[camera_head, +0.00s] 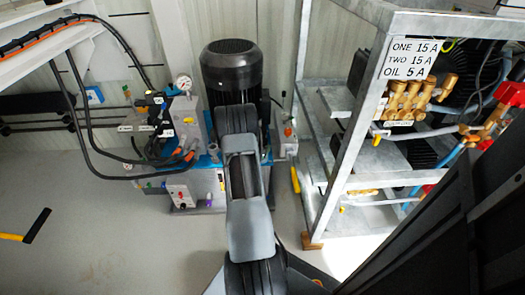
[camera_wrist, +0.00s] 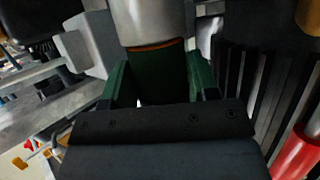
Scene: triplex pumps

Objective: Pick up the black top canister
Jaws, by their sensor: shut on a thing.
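In the wrist view my gripper (camera_wrist: 160,85) has its dark green fingers shut around a cylinder (camera_wrist: 150,22). The cylinder has a pale grey body, a thin orange ring and a dark green end between the fingers. Its far end runs out of the top of the picture, so I cannot tell whether it has a black top. In the head view a large black ribbed cylinder (camera_head: 231,66) with a domed top stands upright on the pump unit. My arm reaches up from the bottom in front of it and hides its lower part. My fingertips do not show in the head view.
A pump unit with a gauge (camera_head: 184,82) and black hoses stands left of my arm. A grey metal frame (camera_head: 345,165) with brass fittings (camera_head: 408,97) and a sign (camera_head: 409,60) stands at right. A yellow and black tool (camera_head: 34,228) lies on the open floor at left.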

